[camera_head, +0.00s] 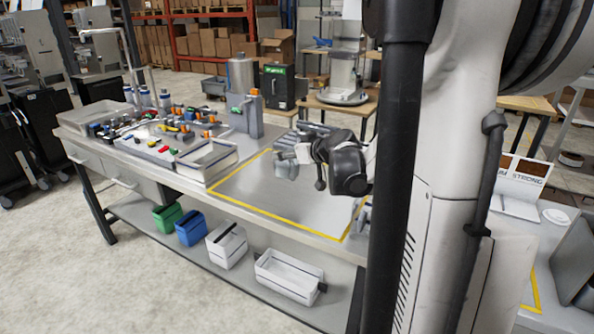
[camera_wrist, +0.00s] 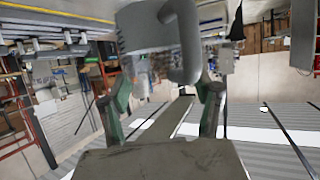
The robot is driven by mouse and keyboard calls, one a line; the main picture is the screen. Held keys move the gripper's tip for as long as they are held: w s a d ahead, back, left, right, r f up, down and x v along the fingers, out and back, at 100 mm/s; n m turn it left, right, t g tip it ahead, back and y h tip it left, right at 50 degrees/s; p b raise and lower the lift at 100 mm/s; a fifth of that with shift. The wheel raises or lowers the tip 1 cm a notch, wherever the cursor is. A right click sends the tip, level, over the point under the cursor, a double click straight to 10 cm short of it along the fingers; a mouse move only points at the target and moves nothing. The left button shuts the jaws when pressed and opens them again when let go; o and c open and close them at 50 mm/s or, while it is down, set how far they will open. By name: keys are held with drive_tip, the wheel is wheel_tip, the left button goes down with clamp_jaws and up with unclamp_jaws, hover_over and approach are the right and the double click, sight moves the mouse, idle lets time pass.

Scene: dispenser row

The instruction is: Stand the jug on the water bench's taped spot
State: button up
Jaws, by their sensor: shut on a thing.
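The jug (camera_head: 287,168) is a small pale grey vessel. My gripper (camera_head: 303,156) is shut on it over the yellow-taped rectangle (camera_head: 232,201) of the long grey bench. In the wrist view the jug (camera_wrist: 146,28) shows large and close, with its curved handle (camera_wrist: 188,45) beyond the green-padded fingers of my gripper (camera_wrist: 163,95). Whether the jug's base touches the bench is hard to tell. My arm hides the right end of the taped area. A second bench at the right also has yellow tape (camera_head: 533,292).
Left of the tape stand a white tray (camera_head: 208,162) and a crowded board of coloured parts (camera_head: 160,135). A grey dispenser with a metal tank (camera_head: 241,76) stands behind. Bins sit on the lower shelf (camera_head: 140,213). The front part of the taped area is clear.

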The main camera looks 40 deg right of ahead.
drive_tip(key=shift+w+d+f+b, duration=0.15)
drive_tip(key=shift+w+d+f, duration=0.55)
drive_tip(key=shift+d+f, duration=0.65)
drive_tip(key=shift+w+d+f+b, duration=0.1)
drive_tip(key=shift+w+d+f, duration=0.8)
drive_tip(key=shift+f, duration=0.75)
drive_tip(key=shift+w+d+f+b, duration=0.15)
drive_tip(key=shift+w+d+f, duration=0.4)
drive_tip(key=shift+d+f, duration=0.85)
drive_tip(key=shift+a+f, duration=0.1)
drive_tip(key=shift+f, duration=0.05)
drive_tip(key=o, duration=1.6)
drive_tip(key=shift+c, duration=0.2)
